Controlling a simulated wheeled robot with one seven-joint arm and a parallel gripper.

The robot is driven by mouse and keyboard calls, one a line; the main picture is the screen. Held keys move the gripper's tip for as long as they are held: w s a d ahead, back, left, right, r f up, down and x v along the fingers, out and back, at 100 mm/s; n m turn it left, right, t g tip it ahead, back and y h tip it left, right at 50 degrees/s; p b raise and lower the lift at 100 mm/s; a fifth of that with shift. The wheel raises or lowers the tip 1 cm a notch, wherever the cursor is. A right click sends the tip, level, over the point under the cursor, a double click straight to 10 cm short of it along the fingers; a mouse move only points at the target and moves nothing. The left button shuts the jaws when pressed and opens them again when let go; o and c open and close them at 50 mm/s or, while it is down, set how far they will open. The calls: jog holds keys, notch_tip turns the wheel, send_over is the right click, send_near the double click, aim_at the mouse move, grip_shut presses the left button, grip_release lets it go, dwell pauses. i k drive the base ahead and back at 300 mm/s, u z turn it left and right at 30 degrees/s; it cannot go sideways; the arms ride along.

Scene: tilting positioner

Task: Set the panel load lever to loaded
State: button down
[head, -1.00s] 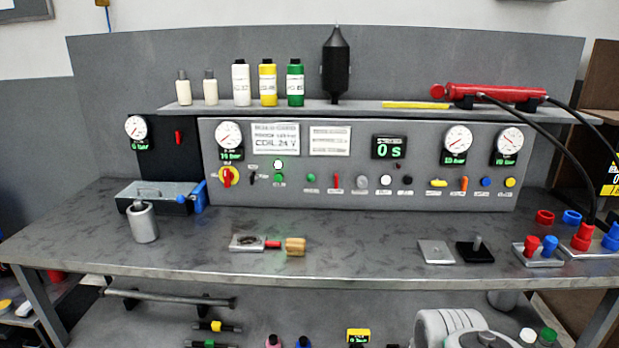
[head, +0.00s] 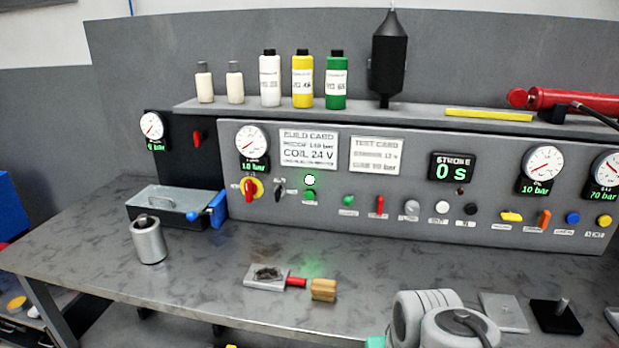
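The grey control panel (head: 330,215) stands at the back of the bench and carries a row of small controls. A red upright lever (head: 380,206) is near its middle. An orange upright lever (head: 544,219) and a yellow lever lying sideways (head: 511,216) are on its right part. The small labels under them cannot be read, so I cannot tell which is the load lever. Light grey rounded links of my arm show at the bottom, right of the middle. My gripper is not in view.
A silver cylinder (head: 148,242), a grey plate with a red handle (head: 266,277) and a wooden block (head: 323,289) sit on the bench. A grey plate (head: 503,312) and a black base with a pin (head: 556,315) lie at right. Bench just before the panel is mostly clear.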

aim_at(348, 200)
jog(key=u, duration=0.8)
jog(key=i, duration=1.1)
jog(key=u, duration=0.9)
